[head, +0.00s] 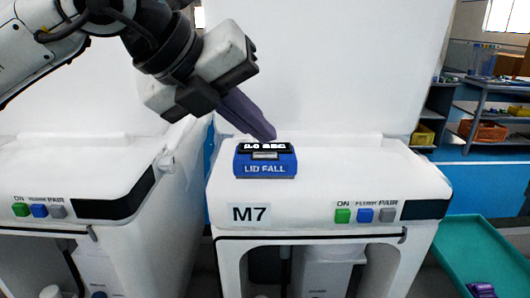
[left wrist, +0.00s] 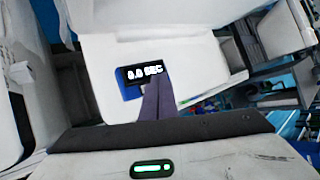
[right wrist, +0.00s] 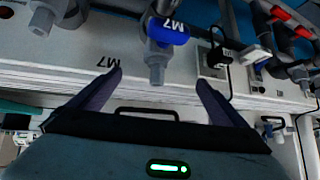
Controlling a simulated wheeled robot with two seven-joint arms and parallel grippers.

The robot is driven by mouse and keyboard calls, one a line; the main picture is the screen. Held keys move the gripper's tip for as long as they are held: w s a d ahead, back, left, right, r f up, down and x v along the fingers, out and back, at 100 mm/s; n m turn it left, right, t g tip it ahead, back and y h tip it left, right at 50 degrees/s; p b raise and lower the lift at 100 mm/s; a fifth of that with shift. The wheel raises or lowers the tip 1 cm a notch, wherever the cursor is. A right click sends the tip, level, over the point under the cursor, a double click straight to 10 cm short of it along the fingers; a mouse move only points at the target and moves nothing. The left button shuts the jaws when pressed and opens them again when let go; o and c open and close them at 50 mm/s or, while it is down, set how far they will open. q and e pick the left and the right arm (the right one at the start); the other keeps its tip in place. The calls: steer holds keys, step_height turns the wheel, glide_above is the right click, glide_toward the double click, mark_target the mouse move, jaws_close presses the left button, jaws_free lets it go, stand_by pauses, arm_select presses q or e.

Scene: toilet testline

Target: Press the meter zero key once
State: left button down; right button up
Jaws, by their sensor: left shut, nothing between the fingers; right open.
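The meter (head: 265,165) is a blue box marked LID FALL with a black display, standing on top of the white M7 unit (head: 340,180). A small grey key (head: 265,155) shows on it, just below the display. My left gripper (head: 270,136) is shut and empty, its tips just above the back right of the meter. In the left wrist view the meter (left wrist: 128,84) is partly behind the shut fingers (left wrist: 156,80), and its display reads about 0.0 SEC. The key is mostly hidden there. My right gripper (right wrist: 160,78) is open and empty, away from the meter.
Green, blue and grey buttons (head: 365,215) sit on the M7 front panel. A similar white unit (head: 80,170) stands at left. A teal tray (head: 480,255) is at lower right. The right wrist view shows a blue M7-marked fitting (right wrist: 168,32) and pipes.

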steer(key=shift+s+f, duration=0.15)
steer(key=shift+s, duration=0.1)
stand_by(0.6)
arm_select(q)
steer(key=shift+f, duration=0.1)
arm_select(e)
steer(key=shift+f, duration=0.1)
arm_select(q)
steer(key=shift+f+b, duration=0.35)
steer(key=shift+b, duration=0.3)
arm_select(e)
steer(key=shift+f, duration=0.55)
steer(key=shift+w+r, duration=0.1)
arm_select(q)
steer(key=shift+f, duration=0.1)
arm_select(e)
steer(key=shift+w, duration=0.15)
